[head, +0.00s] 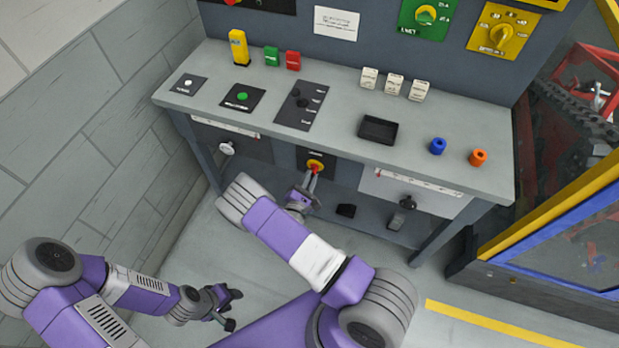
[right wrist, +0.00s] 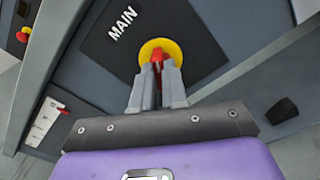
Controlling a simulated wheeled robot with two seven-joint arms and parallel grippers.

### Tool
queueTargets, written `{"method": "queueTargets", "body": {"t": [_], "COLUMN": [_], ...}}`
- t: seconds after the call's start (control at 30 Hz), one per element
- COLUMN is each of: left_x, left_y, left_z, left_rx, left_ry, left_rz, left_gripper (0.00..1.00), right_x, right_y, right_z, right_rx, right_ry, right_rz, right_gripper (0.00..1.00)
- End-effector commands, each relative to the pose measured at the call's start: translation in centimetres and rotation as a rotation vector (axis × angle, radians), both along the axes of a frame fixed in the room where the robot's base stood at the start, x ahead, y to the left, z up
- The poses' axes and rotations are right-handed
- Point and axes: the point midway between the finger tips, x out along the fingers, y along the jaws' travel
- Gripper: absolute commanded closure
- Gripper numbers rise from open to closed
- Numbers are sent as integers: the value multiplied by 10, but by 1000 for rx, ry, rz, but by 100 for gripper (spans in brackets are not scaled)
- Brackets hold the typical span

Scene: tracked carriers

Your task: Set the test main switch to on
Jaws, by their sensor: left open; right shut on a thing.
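The main switch (head: 315,166) is a red handle on a yellow round base, on a dark plate under the bench top. In the right wrist view the plate reads MAIN, and the red handle (right wrist: 157,56) sits between my fingertips. My right gripper (head: 312,178) is shut on the red handle; the fingers (right wrist: 158,75) hide much of it. The switch's marked positions are not readable. My left gripper (head: 232,310) is open and empty, low at the left, well away from the bench.
The bench top (head: 340,95) carries a green button (head: 242,97), a dark tray (head: 378,129), and blue (head: 438,146) and orange (head: 478,157) cylinders. A white round knob (head: 227,148) and a black knob (head: 407,203) flank the switch. Yellow-blue fencing (head: 560,220) stands at the right.

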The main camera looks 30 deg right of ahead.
Motion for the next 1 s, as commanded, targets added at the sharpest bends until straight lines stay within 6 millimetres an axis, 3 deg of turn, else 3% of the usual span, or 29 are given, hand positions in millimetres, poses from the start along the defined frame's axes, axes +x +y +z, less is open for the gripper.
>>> {"method": "queueTargets", "body": {"t": [1.0], "left_x": [0], "left_y": [0], "left_z": [3], "left_rx": [0], "left_ry": [0], "left_rz": [0], "left_gripper": [57], "right_x": [-2], "right_y": [0], "right_z": [-5], "right_rx": [568], "right_ry": [-660], "right_rz": [0], "right_gripper": [100]}}
